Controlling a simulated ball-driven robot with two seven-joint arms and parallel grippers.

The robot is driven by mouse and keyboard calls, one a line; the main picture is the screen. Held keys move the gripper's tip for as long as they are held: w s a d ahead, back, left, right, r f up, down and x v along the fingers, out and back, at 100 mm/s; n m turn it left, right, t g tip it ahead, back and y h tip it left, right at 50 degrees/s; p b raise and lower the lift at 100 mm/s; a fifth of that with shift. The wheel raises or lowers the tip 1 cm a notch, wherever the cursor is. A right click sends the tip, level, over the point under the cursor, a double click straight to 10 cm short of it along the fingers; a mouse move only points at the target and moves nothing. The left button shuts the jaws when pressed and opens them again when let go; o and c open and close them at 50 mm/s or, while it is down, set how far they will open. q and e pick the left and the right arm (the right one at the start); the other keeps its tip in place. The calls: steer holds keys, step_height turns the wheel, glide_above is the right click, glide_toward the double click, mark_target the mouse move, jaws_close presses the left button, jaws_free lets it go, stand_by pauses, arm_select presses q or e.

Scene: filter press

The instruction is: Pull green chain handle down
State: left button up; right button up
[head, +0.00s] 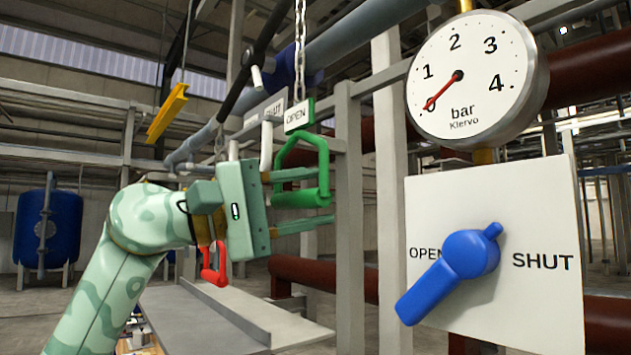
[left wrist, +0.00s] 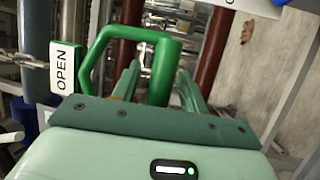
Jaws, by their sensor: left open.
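The green chain handle (head: 303,199) hangs from a chain below a green-edged OPEN tag (head: 298,115). My left gripper (head: 326,196) is open at the handle, one finger above its lower grip bar and one below. In the left wrist view the green handle (left wrist: 164,70) shows between the two fingers (left wrist: 160,88), with its curved side reaching left toward the OPEN tag (left wrist: 63,70). The fingers do not look closed on it; I cannot tell whether they touch it. My right gripper is not in view.
At right are a gauge (head: 475,78) near 0 and a panel with a blue lever (head: 450,270) pointing toward OPEN. A grey post (head: 349,220) stands close right of the handle.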

arm_select(q)
steer(key=shift+d, duration=0.55)
steer(key=shift+w, duration=0.1)
steer(key=shift+c, duration=0.3)
